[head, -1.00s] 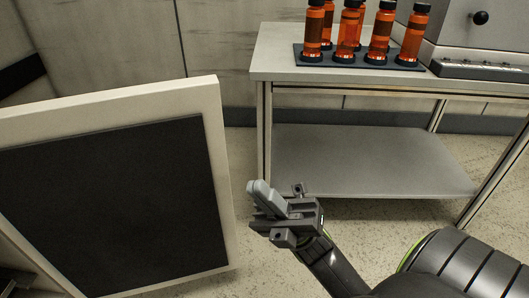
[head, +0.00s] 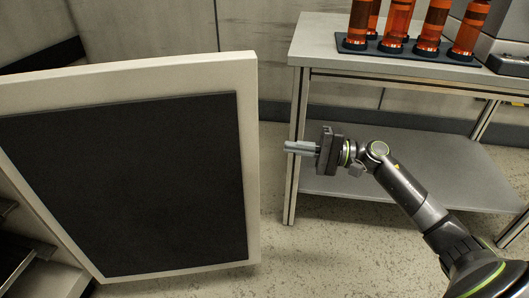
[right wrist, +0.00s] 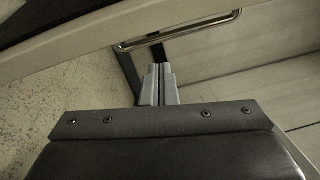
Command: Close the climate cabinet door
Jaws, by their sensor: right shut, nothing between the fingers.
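The climate cabinet door (head: 247,160) stands open at the left of the head view, with a pale frame and a dark inner panel facing me. Part of the cabinet's inside (head: 18,255) shows at the lower left. My right gripper (head: 288,147) is shut and empty, its fingers pointing left at the door's free edge with a small gap in the picture. In the right wrist view, the shut fingers (right wrist: 159,68) point at a pale band, apparently the door's edge, with a metal bar handle (right wrist: 180,31) beside it. My left gripper is out of view.
A grey table (head: 300,48) with a lower shelf (head: 400,170) stands behind and right of my right gripper. A dark rack of orange bottles (head: 400,50) and a grey device (head: 505,30) are on it. Speckled floor is clear between door and table.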

